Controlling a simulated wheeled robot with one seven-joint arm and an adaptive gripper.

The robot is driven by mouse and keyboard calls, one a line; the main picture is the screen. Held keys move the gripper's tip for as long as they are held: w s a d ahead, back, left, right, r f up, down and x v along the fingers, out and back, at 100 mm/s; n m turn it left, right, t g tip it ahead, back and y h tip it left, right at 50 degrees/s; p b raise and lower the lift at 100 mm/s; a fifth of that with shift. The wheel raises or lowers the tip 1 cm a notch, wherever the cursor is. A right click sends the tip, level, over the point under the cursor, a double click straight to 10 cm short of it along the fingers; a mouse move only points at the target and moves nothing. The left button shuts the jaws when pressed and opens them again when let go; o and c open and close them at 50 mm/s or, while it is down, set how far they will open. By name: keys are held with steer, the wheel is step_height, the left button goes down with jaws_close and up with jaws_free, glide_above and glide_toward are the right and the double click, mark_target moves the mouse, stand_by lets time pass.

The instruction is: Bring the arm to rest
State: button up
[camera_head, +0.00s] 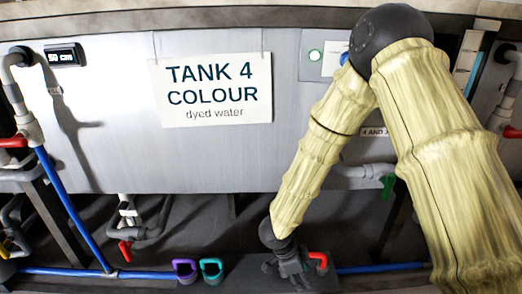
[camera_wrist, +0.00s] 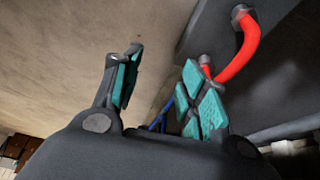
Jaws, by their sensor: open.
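My arm, in pale yellow segmented sleeves, reaches down the right side of the head view. My gripper (camera_head: 288,268) is low in front of the tank, beside a red valve handle (camera_head: 318,258). In the wrist view my gripper (camera_wrist: 160,90) shows two teal-padded fingers spread apart, with nothing between them. The red handle also shows in the wrist view (camera_wrist: 240,42), to the right of the fingers. I cannot tell whether a finger touches it.
The grey tank (camera_head: 100,120) bears a sign (camera_head: 212,90) reading "TANK 4 COLOUR dyed water" and a display (camera_head: 64,55). A purple cup-like item (camera_head: 185,272) and a teal one (camera_head: 211,271) sit left of my gripper. Blue pipes (camera_head: 70,208) run low along the front.

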steer(key=s+d+f+n+t+p, duration=0.2)
steer(key=s+d+f+n, duration=0.8)
steer(key=s+d+f, duration=0.1)
steer(key=s+f+n+g+y, duration=0.2)
steer(key=s+n+y, duration=0.4)
steer(key=s, duration=1)
step_height(320, 180, up, 38)
steer(key=n+h+p, duration=0.1)
steer(key=p, duration=3.7)
steer(key=shift+a+f+h+p, duration=0.25)
steer(key=shift+h+p, duration=0.05)
steer(key=shift+p, duration=0.05)
